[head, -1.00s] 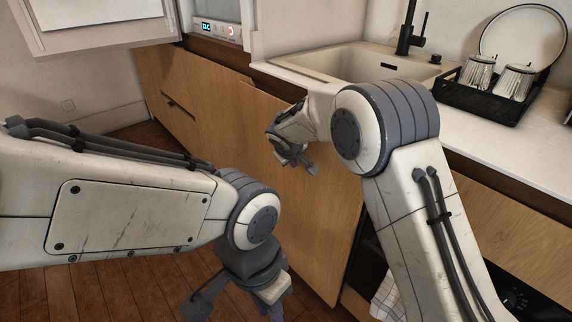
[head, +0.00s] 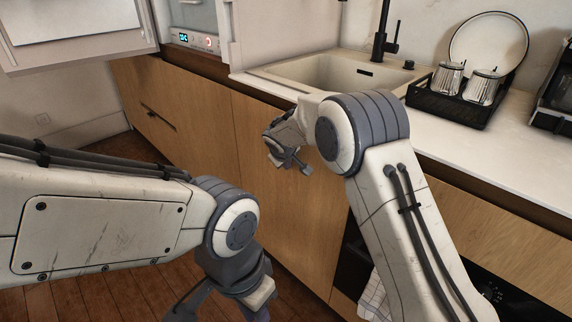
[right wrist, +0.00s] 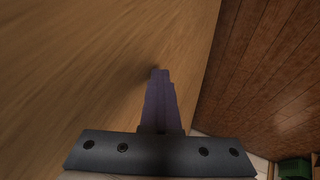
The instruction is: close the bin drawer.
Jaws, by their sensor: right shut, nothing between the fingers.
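The bin drawer's plain wooden front (head: 285,210) is below the sink, partly behind my right arm. In the head view it looks flush or nearly flush with the wooden front to its left; a thin seam divides them. My right gripper (head: 300,165) is shut and empty, at the upper part of this front. In the right wrist view its closed fingers (right wrist: 160,80) lie close against the wood, with a shadow beside the tips; contact is not clear. My left gripper (head: 222,305) hangs low over the floor, its tips cut off by the frame edge.
The counter holds a sink (head: 330,78) with a black tap (head: 384,35) and a black dish rack (head: 455,103). A checked towel (head: 374,298) hangs by the dark oven front. An open cabinet door (head: 75,30) juts out upper left. Wooden floor (head: 100,300) is lower left.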

